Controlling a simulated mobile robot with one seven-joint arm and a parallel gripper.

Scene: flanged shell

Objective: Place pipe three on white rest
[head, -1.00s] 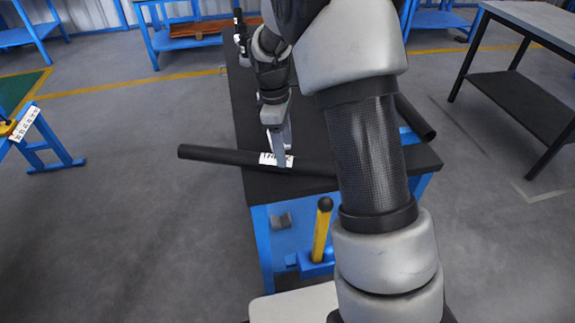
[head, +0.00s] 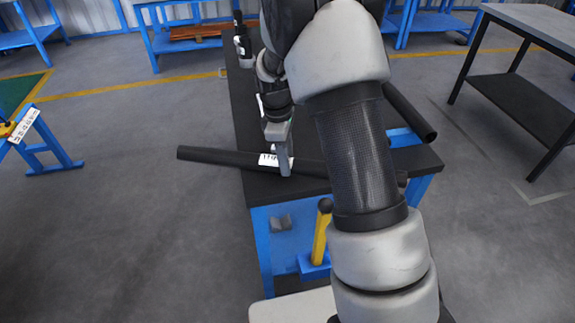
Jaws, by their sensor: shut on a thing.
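A long black pipe (head: 215,155) with a white label near its middle lies crosswise over the near part of the dark-topped table. Its left end sticks out past the table's left edge, and part of its right half is behind my arm. My gripper (head: 284,168) points down and is shut on this pipe beside the label. The print on the label is too small to read surely. A second black pipe (head: 410,112) lies at the table's right side, partly behind my arm. I cannot clearly make out a white rest; a small white patch shows behind the gripper.
The dark table (head: 252,185) has a blue frame. A dark bottle-like object (head: 242,45) stands at its far end. A yellow post with a black knob (head: 322,235) stands at the near side. A grey table (head: 530,25) is at right.

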